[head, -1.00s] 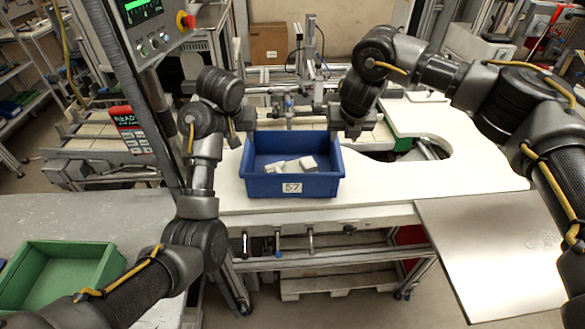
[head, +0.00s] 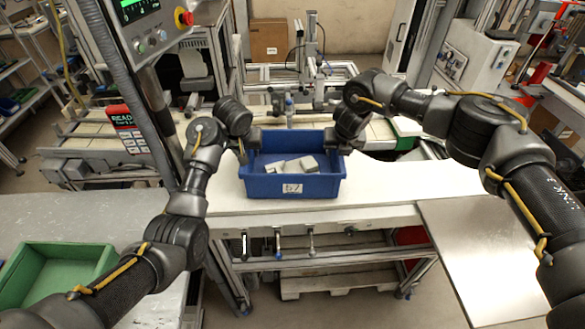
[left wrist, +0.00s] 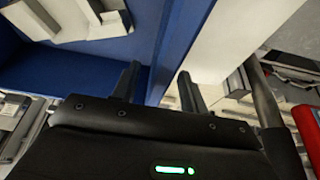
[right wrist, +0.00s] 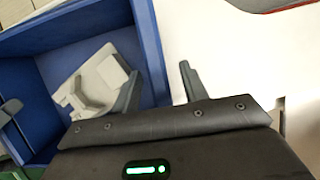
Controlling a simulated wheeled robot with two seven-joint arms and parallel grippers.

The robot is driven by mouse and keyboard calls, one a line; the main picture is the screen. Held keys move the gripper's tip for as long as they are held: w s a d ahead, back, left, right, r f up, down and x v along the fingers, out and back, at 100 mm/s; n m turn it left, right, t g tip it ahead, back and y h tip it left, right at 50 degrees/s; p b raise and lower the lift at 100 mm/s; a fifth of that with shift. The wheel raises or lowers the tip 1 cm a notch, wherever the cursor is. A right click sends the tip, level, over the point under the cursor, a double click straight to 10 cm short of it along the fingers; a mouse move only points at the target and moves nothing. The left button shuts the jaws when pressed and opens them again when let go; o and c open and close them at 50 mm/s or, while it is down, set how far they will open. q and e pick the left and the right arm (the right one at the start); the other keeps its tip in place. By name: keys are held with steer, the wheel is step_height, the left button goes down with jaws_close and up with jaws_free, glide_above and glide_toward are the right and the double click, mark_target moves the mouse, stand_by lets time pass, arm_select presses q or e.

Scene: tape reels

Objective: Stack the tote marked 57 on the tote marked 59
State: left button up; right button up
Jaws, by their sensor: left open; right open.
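The blue tote marked 57 (head: 292,188) stands on the white worktable with a few pale parts inside. A green tote (head: 100,262) sits on the grey table at the left; no number shows on it, and no tote marked 59 can be read. My left gripper (head: 243,152) is open at the blue tote's left wall; in the left wrist view (left wrist: 158,88) its fingers are on either side of the wall. My right gripper (head: 337,143) is open at the right wall; in the right wrist view (right wrist: 158,88) its fingers also straddle that wall.
The white worktable (head: 400,185) is clear to the right of the blue tote, and a metal sheet (head: 475,240) lies beyond. A control panel (head: 150,20) on a post and a red-faced device (head: 127,125) stand at the left. The grey table (head: 140,215) has bare room around the green tote.

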arm_select(q)
steer(key=shift+s, duration=0.1)
steer(key=shift+s+r, duration=0.1)
steer(key=shift+c, duration=1.2)
arm_select(e)
steer(key=shift+s+r, duration=0.1)
steer(key=shift+s, duration=0.05)
steer(key=shift+c, duration=1.2)
arm_select(q)
jaws_close()
arm_select(e)
jaws_close()
steer(key=shift+r, duration=0.1)
